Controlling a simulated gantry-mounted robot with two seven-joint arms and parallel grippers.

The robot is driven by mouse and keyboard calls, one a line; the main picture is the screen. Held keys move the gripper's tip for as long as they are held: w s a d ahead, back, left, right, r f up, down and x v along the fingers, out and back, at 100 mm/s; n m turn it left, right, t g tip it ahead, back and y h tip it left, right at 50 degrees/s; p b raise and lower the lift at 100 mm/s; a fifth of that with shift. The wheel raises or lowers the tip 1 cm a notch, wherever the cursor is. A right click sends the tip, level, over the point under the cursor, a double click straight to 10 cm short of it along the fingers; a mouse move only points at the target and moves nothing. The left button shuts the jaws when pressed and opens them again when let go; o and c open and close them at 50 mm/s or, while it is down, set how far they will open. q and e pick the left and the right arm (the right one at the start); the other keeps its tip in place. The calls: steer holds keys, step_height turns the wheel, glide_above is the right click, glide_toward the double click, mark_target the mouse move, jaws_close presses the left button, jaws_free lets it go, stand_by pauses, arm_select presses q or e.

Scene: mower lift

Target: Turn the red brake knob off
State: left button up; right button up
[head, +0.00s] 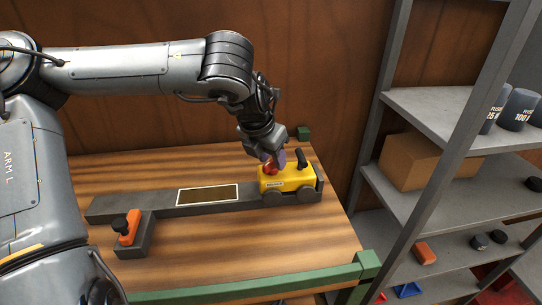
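The red brake knob (271,168) sits on top of a small yellow mower (287,178), on the left part of its body. The mower stands at the right end of a long grey ramp or rail (150,203) on the wooden table. My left gripper (275,159) points down right at the red knob, and its fingers partly cover the knob. I cannot tell whether the fingers are closed on it. A black lever or handle (301,158) stands up on the mower to the right of the knob. My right gripper does not show.
An orange clamp with a black knob (128,229) sits on a grey block at the table's left front. A green rail (260,281) runs along the front edge. A grey shelf (420,103) with a cardboard box (409,161) and dark weights (519,109) stands at right.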

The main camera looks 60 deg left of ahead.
arm_select(q)
steer(key=shift+s+d+r, duration=0.1)
steer(key=shift+s+r, duration=0.1)
steer(key=shift+r, duration=0.35)
steer(key=b+v, duration=0.1)
steer(key=v, duration=0.8)
steer(key=shift+r+b, duration=0.3)
steer(key=shift+b, duration=0.1)
steer(key=shift+d, duration=0.1)
